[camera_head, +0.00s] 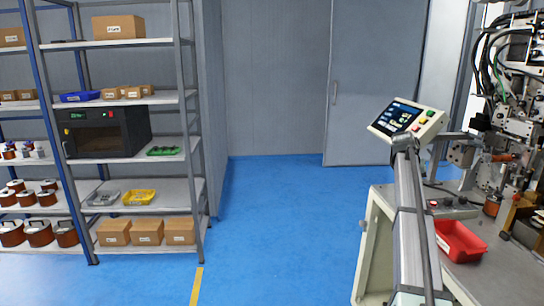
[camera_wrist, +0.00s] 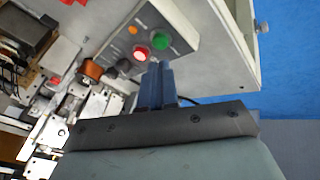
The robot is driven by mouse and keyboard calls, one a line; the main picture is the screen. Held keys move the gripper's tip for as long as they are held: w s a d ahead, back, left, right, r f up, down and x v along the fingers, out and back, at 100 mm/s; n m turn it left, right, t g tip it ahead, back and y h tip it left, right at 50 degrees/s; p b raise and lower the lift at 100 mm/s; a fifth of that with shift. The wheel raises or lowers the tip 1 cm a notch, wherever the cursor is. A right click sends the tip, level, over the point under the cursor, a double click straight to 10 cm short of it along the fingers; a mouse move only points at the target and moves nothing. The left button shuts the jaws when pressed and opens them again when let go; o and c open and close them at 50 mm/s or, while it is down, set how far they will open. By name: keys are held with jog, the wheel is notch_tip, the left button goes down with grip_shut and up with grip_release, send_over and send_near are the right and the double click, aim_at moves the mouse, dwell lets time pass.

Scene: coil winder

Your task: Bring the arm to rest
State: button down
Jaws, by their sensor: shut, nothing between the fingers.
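My gripper (camera_wrist: 158,68) shows in the wrist view with its two dark blue-grey fingers together and nothing between them. Its tips appear just below a grey control box (camera_wrist: 185,25) with a red button (camera_wrist: 140,54), a green button (camera_wrist: 160,42) and a small orange lamp or button (camera_wrist: 133,30). I cannot tell whether the tips touch the box. I cannot make out my gripper in the head view.
The coil winder (camera_head: 500,130) stands at the right, with a red tray (camera_head: 460,240) on its bench and a control panel (camera_head: 408,118) on a post. A shelf rack (camera_head: 190,120) stands at the left. The blue floor (camera_head: 280,220) between is clear. A copper coil (camera_wrist: 92,69) is left of my fingers.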

jog(key=s+a+f+n+g+y, duration=0.1)
jog(key=s+a+f, duration=0.2)
jog(key=a+f, duration=0.65)
jog(key=s+a+f+n+y, duration=0.1)
jog(key=s+a+f, duration=0.25)
jog(key=f, duration=1.15)
jog(key=s+a+f+n+g+y, duration=0.1)
jog(key=s+a+f, duration=0.1)
jog(key=a+f, duration=0.8)
jog(key=s+a+f+n+g+y, duration=0.1)
jog(key=s+a+f, duration=0.3)
jog(key=s+f, duration=0.4)
jog(key=s+a+f+g+y, duration=0.1)
jog(key=s+a+f, duration=0.4)
jog(key=f, duration=0.6)
jog(key=s+a+f+n+g, duration=0.1)
jog(key=s+a+f, duration=0.2)
jog(key=s, duration=0.9)
jog(key=s+a+f+g, duration=0.1)
jog(key=s+a+f, duration=0.3)
jog(key=s, duration=0.9)
jog(key=s+a+f+n+g, duration=0.1)
jog(key=s+a+f, duration=0.3)
jog(key=s, duration=0.9)
jog(key=shift+f+n+g+y, duration=0.3)
jog(key=shift+f+g+y, duration=0.1)
jog(key=shift+f+g, duration=0.2)
